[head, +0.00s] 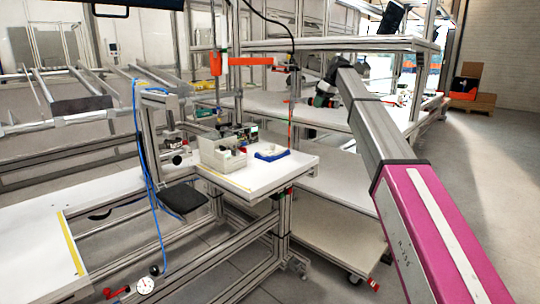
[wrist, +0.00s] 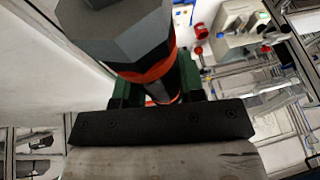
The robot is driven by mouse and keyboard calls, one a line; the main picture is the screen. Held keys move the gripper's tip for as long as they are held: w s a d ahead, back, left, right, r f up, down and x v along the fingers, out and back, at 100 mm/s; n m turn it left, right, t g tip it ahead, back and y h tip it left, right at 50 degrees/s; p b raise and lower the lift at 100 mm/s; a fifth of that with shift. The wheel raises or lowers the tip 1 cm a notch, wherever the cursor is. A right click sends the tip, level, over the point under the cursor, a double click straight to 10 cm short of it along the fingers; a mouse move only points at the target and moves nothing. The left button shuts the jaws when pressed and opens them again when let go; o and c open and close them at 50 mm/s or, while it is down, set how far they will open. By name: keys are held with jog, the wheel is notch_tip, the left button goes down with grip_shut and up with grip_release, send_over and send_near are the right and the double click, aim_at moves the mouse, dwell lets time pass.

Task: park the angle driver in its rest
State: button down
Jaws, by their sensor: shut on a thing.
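The tool in my grip, which I take to be the angle driver (wrist: 115,35), has a dark grey faceted body with an orange ring. It fills the upper left of the wrist view. My gripper (wrist: 160,95) is shut on it, with dark green parts on both sides of the ring. A black bar hides the lower end of the grip. In the head view my gripper (head: 326,88) is small, at the far end of my arm, in front of the back shelving. I cannot make out the rest for the driver with certainty.
A white bench (head: 265,177) carries a grey bin (head: 222,155) and a blue tray (head: 271,154). An orange bar-like piece (head: 250,61) is on the frame above. Aluminium posts and a white shelf (head: 345,44) stand near my arm.

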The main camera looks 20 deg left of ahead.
jog(key=w+a, duration=0.1)
jog(key=w, duration=0.5)
jog(key=shift+a, duration=0.4)
dwell(0.3)
grip_release()
dwell(0.4)
jog(key=v, duration=1.1)
dwell(0.5)
